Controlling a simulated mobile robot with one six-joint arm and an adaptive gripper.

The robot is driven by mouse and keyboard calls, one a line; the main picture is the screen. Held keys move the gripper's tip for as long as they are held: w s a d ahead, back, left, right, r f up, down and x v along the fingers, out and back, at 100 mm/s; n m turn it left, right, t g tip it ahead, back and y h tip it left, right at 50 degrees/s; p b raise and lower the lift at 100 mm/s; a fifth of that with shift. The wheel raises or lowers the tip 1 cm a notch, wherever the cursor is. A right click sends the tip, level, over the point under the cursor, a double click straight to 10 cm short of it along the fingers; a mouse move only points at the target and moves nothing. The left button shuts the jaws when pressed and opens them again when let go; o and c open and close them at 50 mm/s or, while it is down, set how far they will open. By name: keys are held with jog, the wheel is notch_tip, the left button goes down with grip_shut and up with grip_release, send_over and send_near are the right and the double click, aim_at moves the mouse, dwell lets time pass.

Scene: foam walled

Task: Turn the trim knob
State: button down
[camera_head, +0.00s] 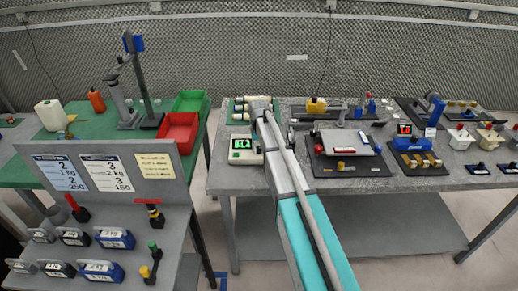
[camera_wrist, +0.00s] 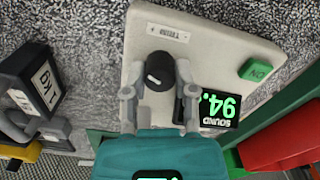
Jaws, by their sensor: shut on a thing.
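The trim knob (camera_wrist: 160,72) is a black round knob with a white pointer line, on a pale meter box (camera_wrist: 205,55) labelled "TRIM" in the wrist view. My gripper (camera_wrist: 156,84) has one grey finger on each side of the knob and is shut on it. The box also carries a green ON button (camera_wrist: 262,69) and a display (camera_wrist: 219,107) reading "SOUND 94." upside down, its last part hidden. In the head view the meter box (camera_head: 244,158) sits on the grey table, with my arm covering its right side and the knob.
A 1 kg weight block (camera_wrist: 38,83) lies left of the box in the wrist view. A red bin (camera_head: 178,132) and a green bin (camera_head: 189,101) stand on the left table. A black tray with a plate (camera_head: 347,143) lies right of my arm.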

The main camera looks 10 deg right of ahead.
jog(key=n, duration=0.4)
jog(key=shift+n, duration=0.3)
jog(key=n, duration=0.5)
jog(key=shift+a, duration=0.1)
jog(key=shift+c, duration=2.1)
grip_release()
